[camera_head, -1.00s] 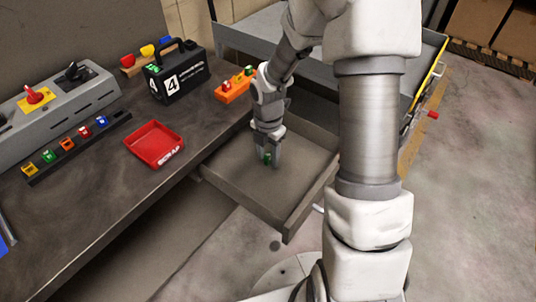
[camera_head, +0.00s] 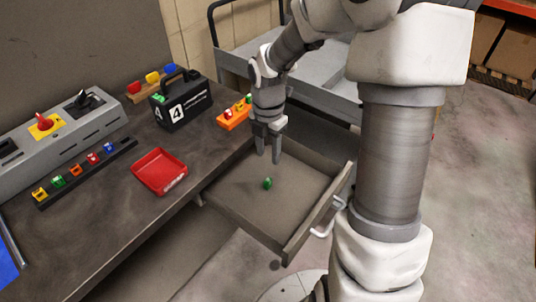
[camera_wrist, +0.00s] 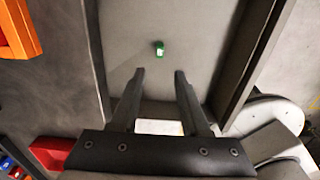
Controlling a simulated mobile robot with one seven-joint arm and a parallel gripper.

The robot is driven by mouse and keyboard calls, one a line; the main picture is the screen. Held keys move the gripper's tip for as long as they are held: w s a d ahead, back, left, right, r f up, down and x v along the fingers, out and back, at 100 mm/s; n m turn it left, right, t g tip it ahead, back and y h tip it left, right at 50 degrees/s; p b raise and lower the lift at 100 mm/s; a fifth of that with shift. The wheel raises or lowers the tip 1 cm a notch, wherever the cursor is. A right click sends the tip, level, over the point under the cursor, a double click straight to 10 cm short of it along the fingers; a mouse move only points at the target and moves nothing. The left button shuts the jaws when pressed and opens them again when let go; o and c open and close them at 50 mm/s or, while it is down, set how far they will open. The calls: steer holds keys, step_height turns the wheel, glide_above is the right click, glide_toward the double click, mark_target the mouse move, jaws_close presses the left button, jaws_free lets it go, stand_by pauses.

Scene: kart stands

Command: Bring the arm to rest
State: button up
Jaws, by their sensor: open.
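My gripper (camera_head: 268,153) is open and empty, pointing down above the open drawer (camera_head: 234,207). A small green object (camera_head: 267,183) lies on the drawer floor, below the fingertips and apart from them. In the wrist view my gripper (camera_wrist: 162,72) shows its two fingers spread, with the green object (camera_wrist: 159,48) just beyond the tips. The drawer floor around the green object is bare.
The workbench at left bears a red tray (camera_head: 160,171), a black case marked 4 (camera_head: 181,101), an orange block holder (camera_head: 234,114) and a grey control panel (camera_head: 60,143). A grey cart (camera_head: 325,72) stands behind my arm. Open floor is at right.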

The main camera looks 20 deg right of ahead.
stand_by(0.4)
steer(key=s+r+m+t+p, duration=0.2)
steer(key=s+r+m+p, duration=0.1)
steer(key=s+r+m, duration=0.3)
steer(key=s+a+r+m+t+p, duration=0.1)
steer(key=s+r+m+p, duration=0.2)
steer(key=s+r+m, duration=0.3)
steer(key=s+r+m+t+p, duration=0.2)
steer(key=s+r+m, duration=0.4)
steer(key=r+m, duration=0.7)
steer(key=shift+s+a+r+t+p, duration=0.15)
steer(key=shift+s+r+t+p, duration=0.3)
steer(key=shift+r, duration=0.8)
steer(key=shift+w, duration=0.1)
